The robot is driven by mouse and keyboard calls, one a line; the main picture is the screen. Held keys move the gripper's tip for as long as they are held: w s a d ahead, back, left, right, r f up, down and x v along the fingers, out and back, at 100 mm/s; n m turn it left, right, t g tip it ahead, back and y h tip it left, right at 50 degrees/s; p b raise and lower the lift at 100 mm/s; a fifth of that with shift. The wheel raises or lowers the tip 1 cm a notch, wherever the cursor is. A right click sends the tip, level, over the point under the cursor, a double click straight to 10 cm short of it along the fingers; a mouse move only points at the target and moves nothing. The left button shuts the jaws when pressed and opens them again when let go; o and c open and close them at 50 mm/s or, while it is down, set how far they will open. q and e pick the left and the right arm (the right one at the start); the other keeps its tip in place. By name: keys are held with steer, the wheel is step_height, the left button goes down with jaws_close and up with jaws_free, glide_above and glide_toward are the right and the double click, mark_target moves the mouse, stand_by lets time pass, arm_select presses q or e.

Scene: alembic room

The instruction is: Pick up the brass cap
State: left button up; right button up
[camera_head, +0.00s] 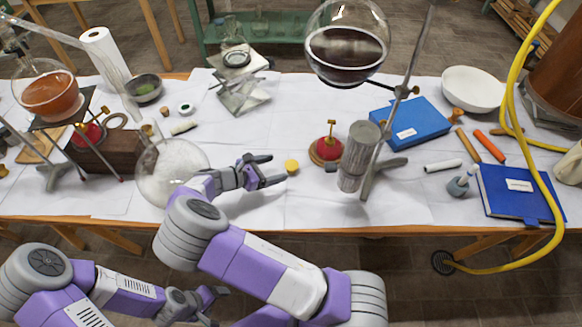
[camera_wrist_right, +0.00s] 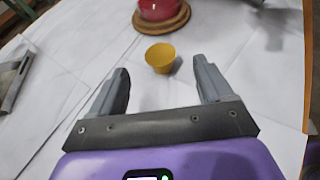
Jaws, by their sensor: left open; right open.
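The brass cap (camera_head: 292,166) is a small yellow cup-shaped piece on the white-covered table, left of a red burner on a wooden base. In the right wrist view the cap (camera_wrist_right: 160,57) stands wide end up, just beyond and between the fingertips. My right gripper (camera_head: 273,170) is open and empty, low over the table, to the left of the cap and pointing at it; its fingers also show in the right wrist view (camera_wrist_right: 161,75). My left gripper (camera_head: 216,304) is open and empty in front of the table edge, far from the cap.
The red burner (camera_head: 327,148) stands just right of the cap. A clear glass globe (camera_head: 172,166) sits left of my right gripper. Bare cloth lies in front of the cap.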

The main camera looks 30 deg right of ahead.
mark_target(290, 166)
steer(key=shift+d+f, duration=0.15)
steer(key=shift+f, duration=0.35)
steer(key=b+x, duration=0.2)
steer(key=x, duration=0.5)
steer(key=shift+w+d, duration=0.1)
steer(key=shift+d, duration=0.05)
steer(key=c, duration=1.1)
